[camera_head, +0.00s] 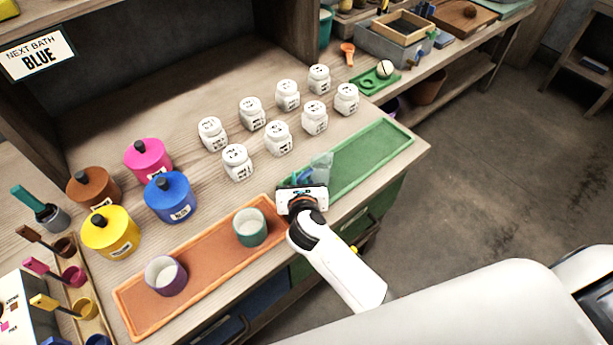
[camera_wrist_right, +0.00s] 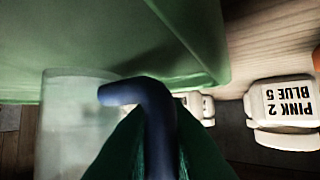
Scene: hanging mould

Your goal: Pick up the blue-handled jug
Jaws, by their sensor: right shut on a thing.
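The jug (camera_head: 321,166) is clear with a bluish tint and is partly hidden behind my right gripper (camera_head: 304,188) in the head view. It is at the left end of the green tray (camera_head: 375,152). In the right wrist view the clear jug body (camera_wrist_right: 68,125) is at the left, and its dark blue handle (camera_wrist_right: 150,100) runs between the two dark green fingers of my right gripper (camera_wrist_right: 158,150). The fingers are shut on the handle. I cannot tell whether the jug's base touches the tray. My left gripper is in neither view.
An orange tray (camera_head: 134,314) holds a teal cup (camera_head: 250,228) and a purple cup (camera_head: 166,276). Several white labelled jars (camera_head: 278,138) stand behind the jug. Coloured lidded pots (camera_head: 168,198) stand to the left. A sign (camera_head: 38,52) reads "NEXT BATH BLUE".

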